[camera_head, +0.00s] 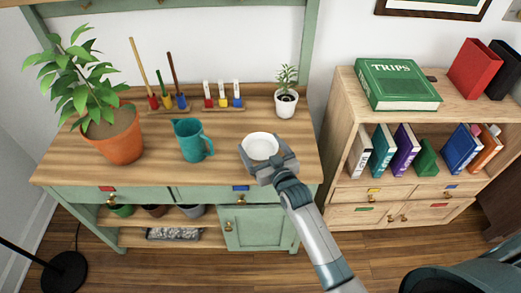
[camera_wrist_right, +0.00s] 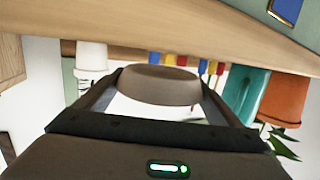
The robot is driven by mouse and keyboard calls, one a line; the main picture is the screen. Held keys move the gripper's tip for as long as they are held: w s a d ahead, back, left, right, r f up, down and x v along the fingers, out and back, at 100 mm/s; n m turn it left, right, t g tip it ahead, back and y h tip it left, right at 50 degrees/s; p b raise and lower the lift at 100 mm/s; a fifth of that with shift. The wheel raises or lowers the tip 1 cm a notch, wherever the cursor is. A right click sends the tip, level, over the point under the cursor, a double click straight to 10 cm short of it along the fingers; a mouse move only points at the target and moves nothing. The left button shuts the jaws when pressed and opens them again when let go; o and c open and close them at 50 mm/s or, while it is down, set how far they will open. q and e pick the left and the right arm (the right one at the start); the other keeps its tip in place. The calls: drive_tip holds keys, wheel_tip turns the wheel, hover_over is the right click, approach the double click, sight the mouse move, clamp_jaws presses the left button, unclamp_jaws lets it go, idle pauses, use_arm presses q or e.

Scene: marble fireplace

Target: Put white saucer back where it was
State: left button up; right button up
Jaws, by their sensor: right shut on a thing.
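The white saucer (camera_head: 261,146) looks like a small shallow round dish. It is at the front right of the wooden potting table (camera_head: 228,130) in the head view. My right gripper (camera_head: 270,158) is shut on it, reaching in from the front. In the right wrist view, the saucer (camera_wrist_right: 160,84) shows shaded between the two fingers (camera_wrist_right: 158,100), with the scene upside down. I cannot tell whether it touches the tabletop or hangs just above it. My left gripper is not in view.
A teal jug (camera_head: 190,140) stands left of the saucer, a large potted plant (camera_head: 113,138) further left. A small white-potted plant (camera_head: 286,103) and a rack of coloured tools (camera_head: 210,104) stand behind. A bookshelf (camera_head: 345,105) stands at right. Bare tabletop lies between jug and saucer.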

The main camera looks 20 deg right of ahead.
drive_tip(key=shift+f, duration=1.15)
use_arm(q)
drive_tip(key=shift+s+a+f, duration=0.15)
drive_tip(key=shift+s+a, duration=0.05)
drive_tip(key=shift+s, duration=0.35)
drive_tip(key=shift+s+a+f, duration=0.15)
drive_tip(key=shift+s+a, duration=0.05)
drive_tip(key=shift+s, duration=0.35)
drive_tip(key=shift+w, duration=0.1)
use_arm(e)
drive_tip(key=shift+f, duration=0.1)
drive_tip(key=o, duration=0.9)
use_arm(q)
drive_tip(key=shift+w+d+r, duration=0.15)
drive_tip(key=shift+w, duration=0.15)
use_arm(e)
drive_tip(key=shift+o, duration=0.2)
